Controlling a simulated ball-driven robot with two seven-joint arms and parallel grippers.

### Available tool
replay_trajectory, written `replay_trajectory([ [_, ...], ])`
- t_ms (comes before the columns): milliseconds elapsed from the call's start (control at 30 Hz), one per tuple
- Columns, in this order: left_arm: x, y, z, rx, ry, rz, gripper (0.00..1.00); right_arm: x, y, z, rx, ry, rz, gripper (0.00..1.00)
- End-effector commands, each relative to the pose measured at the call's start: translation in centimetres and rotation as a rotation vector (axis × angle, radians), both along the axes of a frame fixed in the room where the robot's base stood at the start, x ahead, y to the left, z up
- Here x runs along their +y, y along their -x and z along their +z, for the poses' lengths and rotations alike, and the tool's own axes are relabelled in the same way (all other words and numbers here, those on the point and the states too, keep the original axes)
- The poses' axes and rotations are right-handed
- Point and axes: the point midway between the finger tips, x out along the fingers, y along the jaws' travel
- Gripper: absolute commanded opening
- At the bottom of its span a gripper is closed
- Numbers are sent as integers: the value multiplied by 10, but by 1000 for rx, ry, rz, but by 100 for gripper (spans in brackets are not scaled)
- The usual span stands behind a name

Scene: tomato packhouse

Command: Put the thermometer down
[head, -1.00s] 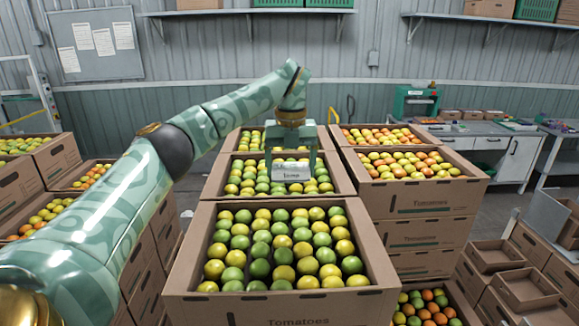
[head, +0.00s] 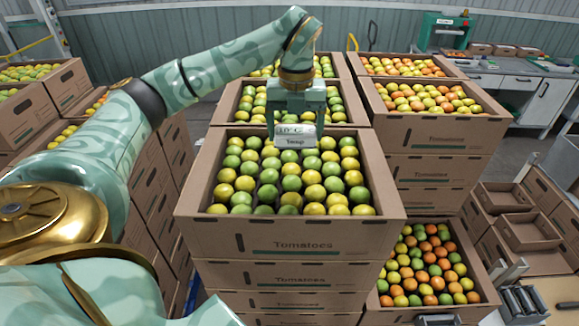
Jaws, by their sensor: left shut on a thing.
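My left gripper (head: 296,130) hangs fingers down from the arm that comes in from the left. It is shut on the thermometer (head: 294,142), a small pale box with a display on top and a "Temp" label on its front. One finger is on each side of it. In the picture the thermometer overlaps the back rows of green and yellow tomatoes in the front crate (head: 300,240). I cannot tell whether it touches them. My right gripper is not in view.
Cardboard crates of tomatoes stand behind (head: 349,107) and to the right (head: 440,133), with a lower crate of orange and green tomatoes (head: 373,313) at front right. More crates (head: 30,115) stand at left. Small empty boxes (head: 527,232) are at far right. A workbench (head: 535,85) stands behind.

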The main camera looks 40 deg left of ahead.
Motion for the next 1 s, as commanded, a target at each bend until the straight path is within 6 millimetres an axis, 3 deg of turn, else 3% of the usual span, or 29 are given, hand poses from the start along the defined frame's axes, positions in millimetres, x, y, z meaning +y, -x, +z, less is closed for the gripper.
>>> replay_trajectory([
  [200,-10,24,-31,4,0,-1,50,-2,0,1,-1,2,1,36],
  [500,-16,38,-51,4,0,-1,50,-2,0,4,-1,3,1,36],
  [700,-16,38,-75,2,2,-1,50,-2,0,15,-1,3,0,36],
  [1000,-16,37,-79,-1,1,0,50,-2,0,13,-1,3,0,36],
])
